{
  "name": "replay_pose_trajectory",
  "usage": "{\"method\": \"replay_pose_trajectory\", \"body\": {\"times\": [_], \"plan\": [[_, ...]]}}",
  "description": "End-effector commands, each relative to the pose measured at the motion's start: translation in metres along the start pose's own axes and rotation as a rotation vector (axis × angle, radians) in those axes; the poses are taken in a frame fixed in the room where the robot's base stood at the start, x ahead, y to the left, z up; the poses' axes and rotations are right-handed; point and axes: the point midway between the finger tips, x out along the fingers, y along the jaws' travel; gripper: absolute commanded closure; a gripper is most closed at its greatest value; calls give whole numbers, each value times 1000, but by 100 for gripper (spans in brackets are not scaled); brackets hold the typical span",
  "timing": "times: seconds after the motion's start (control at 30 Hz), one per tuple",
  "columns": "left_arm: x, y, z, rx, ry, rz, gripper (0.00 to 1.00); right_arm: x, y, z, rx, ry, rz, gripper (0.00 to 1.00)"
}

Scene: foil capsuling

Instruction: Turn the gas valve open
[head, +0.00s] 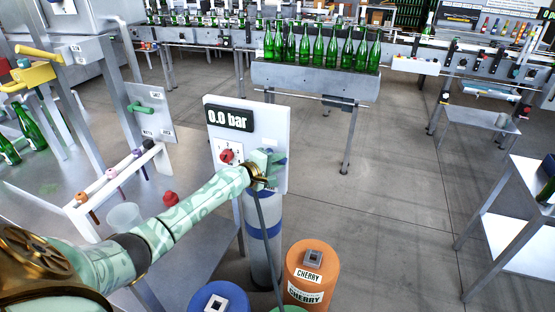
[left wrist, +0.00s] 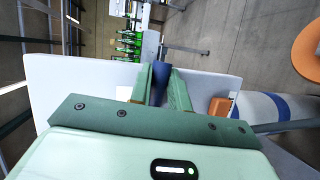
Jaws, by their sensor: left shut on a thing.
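A white panel (head: 278,128) stands above a grey gas cylinder (head: 262,232) with a blue band. Its black display (head: 229,118) reads 0.0 bar. A red knob (head: 227,156) sits below the display, on a small marked plate. My left gripper (head: 268,167) is at the panel's lower right. In the left wrist view its two green fingers (left wrist: 162,88) are shut on a dark blue valve handle (left wrist: 161,80), which shows between them. In the head view the gripper hides most of the handle. My right gripper is not in view.
An orange drum labelled CHERRY (head: 311,270) and a blue drum (head: 219,299) stand below, close to the cylinder. A table with green bottles (head: 318,48) is behind. A rack with coloured-handled tools (head: 112,174) is at left. Open floor (head: 400,180) lies to the right.

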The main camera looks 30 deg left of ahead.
Motion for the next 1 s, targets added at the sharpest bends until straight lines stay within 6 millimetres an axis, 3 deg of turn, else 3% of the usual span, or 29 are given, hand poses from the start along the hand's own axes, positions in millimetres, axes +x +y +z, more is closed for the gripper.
{"method": "replay_pose_trajectory", "body": {"times": [0.6, 1.0], "plan": [[1, -15, -4, 470, 100, -198, 100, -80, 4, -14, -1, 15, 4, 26], [0, -31, -13, 811, 173, -342, 100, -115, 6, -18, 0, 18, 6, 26]]}}
